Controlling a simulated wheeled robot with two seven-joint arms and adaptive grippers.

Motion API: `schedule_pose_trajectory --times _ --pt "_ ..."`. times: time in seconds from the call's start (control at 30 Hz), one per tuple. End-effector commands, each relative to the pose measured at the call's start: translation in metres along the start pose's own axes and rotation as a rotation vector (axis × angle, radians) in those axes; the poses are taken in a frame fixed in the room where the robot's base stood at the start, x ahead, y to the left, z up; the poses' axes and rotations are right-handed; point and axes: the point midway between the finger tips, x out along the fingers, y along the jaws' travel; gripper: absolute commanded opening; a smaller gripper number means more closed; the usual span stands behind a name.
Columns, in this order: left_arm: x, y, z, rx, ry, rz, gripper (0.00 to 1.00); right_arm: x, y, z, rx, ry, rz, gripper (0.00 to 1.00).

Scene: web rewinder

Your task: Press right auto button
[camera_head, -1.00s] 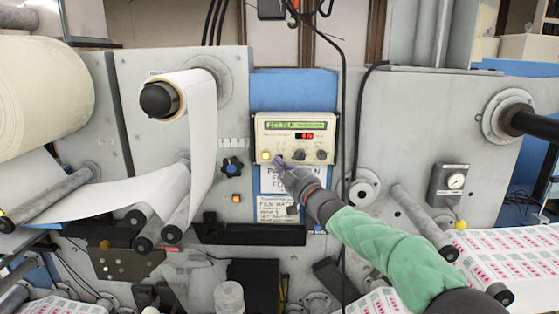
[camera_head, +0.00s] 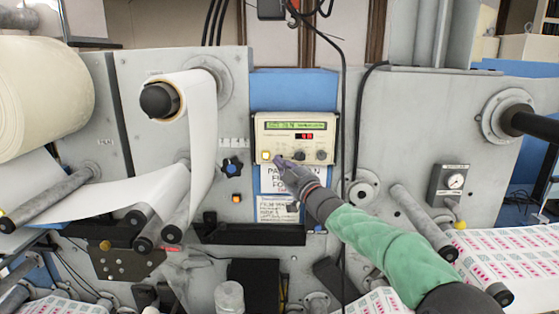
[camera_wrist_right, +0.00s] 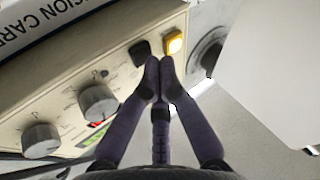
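A beige control panel (camera_head: 325,126) hangs on the machine front, with a green text display and a red number display. A yellow lit button (camera_head: 265,156) sits at its lower left and also shows in the right wrist view (camera_wrist_right: 173,43). A dark square button (camera_wrist_right: 140,51) sits beside it in the wrist view; in the head view my fingers hide it. My right gripper (camera_head: 279,161) is shut and empty, its fingertips together (camera_wrist_right: 158,76) close to the two buttons. I cannot tell whether they touch the panel. No "auto" label is readable. My left gripper is out of view.
Two dark knobs, one (camera_head: 299,154) just right of my fingertips, stick out from the panel. A white paper web (camera_head: 203,135) runs from a roller at the left. A black cable (camera_head: 343,100) hangs along the panel's right side. A paper notice (camera_head: 275,207) is below.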

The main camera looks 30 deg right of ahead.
Motion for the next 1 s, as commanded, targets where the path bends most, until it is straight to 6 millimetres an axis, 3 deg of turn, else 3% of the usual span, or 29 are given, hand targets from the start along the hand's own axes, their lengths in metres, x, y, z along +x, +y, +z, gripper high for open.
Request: schedule_pose_trajectory --times 0.7,1.0 --pt "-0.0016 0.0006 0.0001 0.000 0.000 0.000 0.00 0.0047 0.0029 0.0022 -0.001 0.001 0.001 0.00" --pt "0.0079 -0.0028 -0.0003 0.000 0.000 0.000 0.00 -0.0040 -0.0017 -0.0011 -0.001 0.001 0.001 0.00"
